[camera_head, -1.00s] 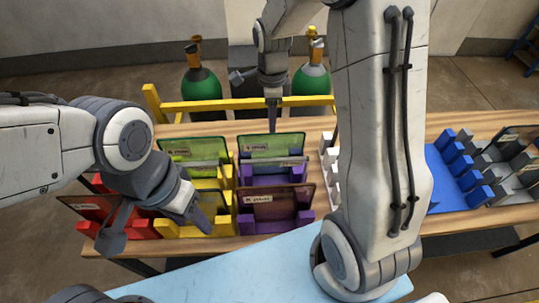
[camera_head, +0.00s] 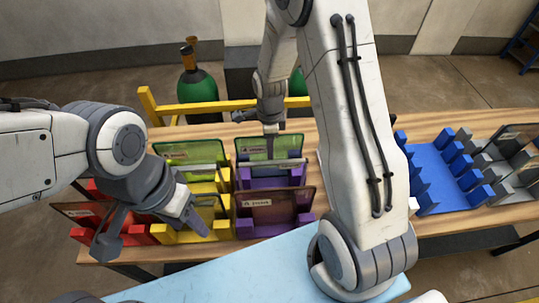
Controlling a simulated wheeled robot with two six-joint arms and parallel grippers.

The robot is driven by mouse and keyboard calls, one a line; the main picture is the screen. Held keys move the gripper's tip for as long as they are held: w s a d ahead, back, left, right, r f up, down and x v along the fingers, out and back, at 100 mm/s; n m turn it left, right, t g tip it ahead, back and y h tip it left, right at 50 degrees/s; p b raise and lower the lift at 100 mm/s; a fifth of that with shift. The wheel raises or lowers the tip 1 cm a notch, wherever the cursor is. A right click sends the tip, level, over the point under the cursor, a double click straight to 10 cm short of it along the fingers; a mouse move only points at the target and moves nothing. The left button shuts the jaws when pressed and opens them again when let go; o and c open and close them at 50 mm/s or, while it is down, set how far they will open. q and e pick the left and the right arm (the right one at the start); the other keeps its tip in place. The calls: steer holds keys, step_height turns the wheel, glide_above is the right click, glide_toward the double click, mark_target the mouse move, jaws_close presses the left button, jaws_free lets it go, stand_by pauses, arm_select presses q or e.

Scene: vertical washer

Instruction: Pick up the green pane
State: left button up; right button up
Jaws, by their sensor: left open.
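A green-tinted pane with a label (camera_head: 252,144) stands upright at the back of the purple rack (camera_head: 243,178). Another green-tinted pane (camera_head: 188,151) stands at the back of the yellow rack (camera_head: 222,188). My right gripper (camera_head: 270,152) points down over the pane in the purple rack, and its tip overlaps the pane's upper part. It is seen edge-on, so whether its jaws are open or touch the pane cannot be told. My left gripper (camera_head: 148,232) is open and empty, with its fingers apart in front of the red rack (camera_head: 140,236) and yellow rack.
A brownish pane (camera_head: 268,206) stands at the front of the purple rack. A blue rack (camera_head: 435,178) and grey rack (camera_head: 492,160) are at right. Green cylinders (camera_head: 198,90) stand behind a yellow rail (camera_head: 215,108).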

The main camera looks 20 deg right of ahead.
steer(key=shift+f, duration=1.25)
jaws_close()
stand_by(0.4)
